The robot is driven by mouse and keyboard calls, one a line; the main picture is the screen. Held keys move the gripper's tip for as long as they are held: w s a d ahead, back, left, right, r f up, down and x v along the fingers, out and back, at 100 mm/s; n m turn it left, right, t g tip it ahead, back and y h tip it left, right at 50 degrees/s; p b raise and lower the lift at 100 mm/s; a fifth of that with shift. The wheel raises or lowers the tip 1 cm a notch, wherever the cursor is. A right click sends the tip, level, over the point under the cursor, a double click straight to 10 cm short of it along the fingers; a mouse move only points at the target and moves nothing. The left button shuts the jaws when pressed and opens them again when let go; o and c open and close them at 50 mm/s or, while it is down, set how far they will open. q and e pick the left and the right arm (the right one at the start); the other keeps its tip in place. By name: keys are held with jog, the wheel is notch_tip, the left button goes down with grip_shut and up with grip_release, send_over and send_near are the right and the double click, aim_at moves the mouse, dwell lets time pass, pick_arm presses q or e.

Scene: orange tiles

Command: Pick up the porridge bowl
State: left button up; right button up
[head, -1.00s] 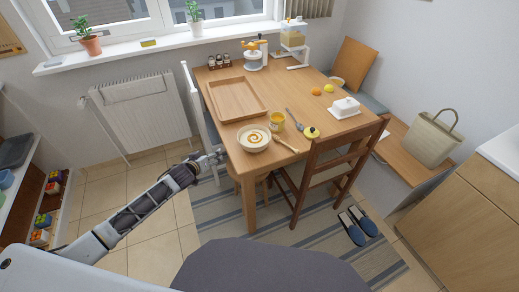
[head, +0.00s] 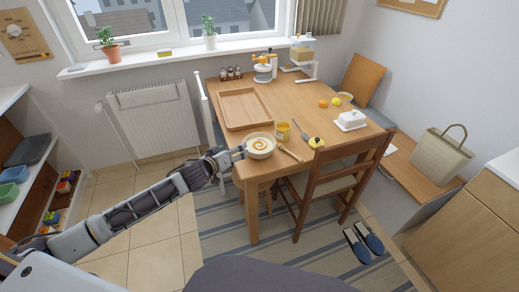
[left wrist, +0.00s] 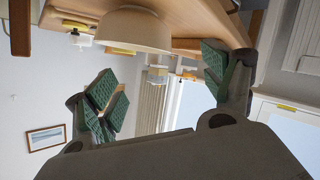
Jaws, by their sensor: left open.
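The porridge bowl (head: 260,149) is cream, with an orange swirl on its pale filling. It sits upright near the table's front left corner. My left gripper (head: 238,154) is at the bowl's left side, close to its rim. In the left wrist view the bowl (left wrist: 135,29) shows sideways at the top, and the green-padded fingers of the left gripper (left wrist: 168,85) are spread open with nothing between them. I cannot tell whether a finger touches the bowl. My right gripper is not in view.
The wooden table (head: 318,97) also holds a tray (head: 245,110) behind the bowl, a yellow jar (head: 283,131) and a wooden spoon (head: 291,154) to its right, and a white butter dish (head: 350,121). A chair (head: 335,175) stands at the front edge.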

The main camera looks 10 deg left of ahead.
aim_at(259, 148)
pick_arm(q)
jog(key=shift+w, duration=0.1)
jog(key=shift+x, duration=2.35)
jog(key=shift+b+x, duration=0.3)
jog(key=shift+x, duration=1.15)
jog(key=shift+w+d+f, duration=0.1)
jog(key=shift+w+f, duration=0.05)
jog(key=shift+w, duration=0.15)
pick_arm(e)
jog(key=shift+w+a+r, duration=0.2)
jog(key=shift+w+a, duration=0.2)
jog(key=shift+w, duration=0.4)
pick_arm(q)
jog(key=shift+w, duration=0.2)
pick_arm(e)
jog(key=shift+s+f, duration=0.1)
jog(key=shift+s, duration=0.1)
